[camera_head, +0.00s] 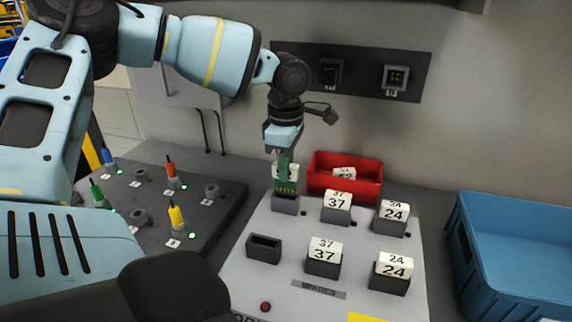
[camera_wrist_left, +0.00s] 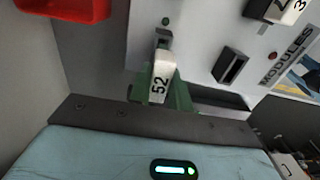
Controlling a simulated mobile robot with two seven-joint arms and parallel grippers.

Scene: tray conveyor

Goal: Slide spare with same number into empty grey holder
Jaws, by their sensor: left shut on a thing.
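My left gripper (camera_head: 284,158) is shut on a green board module with a white label (camera_wrist_left: 160,83) reading 52. The green board (camera_head: 286,180) hangs upright, its gold contacts showing just above the back-left grey holder (camera_head: 285,204). I cannot tell whether its lower edge touches that holder. In the left wrist view the module partly covers the holder (camera_wrist_left: 164,36). The front-left grey holder (camera_head: 263,247) is empty. Two modules marked 37 (camera_head: 337,202) and two marked 24 (camera_head: 394,213) sit in the other holders. My right gripper is out of view.
A red bin (camera_head: 345,188) behind the board holds a white-labelled module (camera_head: 343,173). A blue crate (camera_head: 515,250) stands at the right. A dark panel (camera_head: 200,205) with coloured plugs lies at the left. A SPARES label (camera_head: 319,289) marks the front row.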

